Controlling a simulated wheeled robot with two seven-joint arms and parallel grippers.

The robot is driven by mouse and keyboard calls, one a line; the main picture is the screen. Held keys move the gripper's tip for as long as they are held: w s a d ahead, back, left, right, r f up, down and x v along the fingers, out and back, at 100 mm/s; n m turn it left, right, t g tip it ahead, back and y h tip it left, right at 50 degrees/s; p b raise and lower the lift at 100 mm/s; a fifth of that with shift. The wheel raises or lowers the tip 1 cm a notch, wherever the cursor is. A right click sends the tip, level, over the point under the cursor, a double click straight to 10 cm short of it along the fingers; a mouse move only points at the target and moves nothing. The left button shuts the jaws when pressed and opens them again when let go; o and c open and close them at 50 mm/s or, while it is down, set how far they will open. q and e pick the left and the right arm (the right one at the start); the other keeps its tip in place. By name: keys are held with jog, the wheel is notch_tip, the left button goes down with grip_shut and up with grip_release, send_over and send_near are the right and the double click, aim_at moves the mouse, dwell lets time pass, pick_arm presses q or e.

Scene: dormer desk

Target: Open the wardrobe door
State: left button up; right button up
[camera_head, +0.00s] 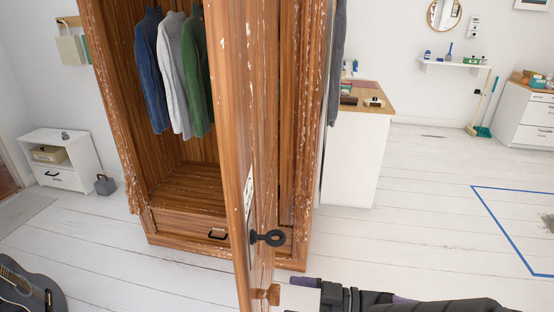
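The wooden wardrobe (181,181) has worn, chipped edges. Its door (237,135) stands swung out toward me, seen nearly edge-on, so part of the interior shows to its left. My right gripper (289,291) comes in from the right at the bottom edge, close beside the knob. My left gripper is not in view.
Blue, grey and green garments (172,70) hang inside, above a drawer (190,230). A white nightstand (62,160) and guitar (28,288) are at left. A white cabinet (350,160) stands behind right. The white plank floor at right is open, with a blue-taped outline (500,233).

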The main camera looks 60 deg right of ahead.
jog(key=v, duration=0.5)
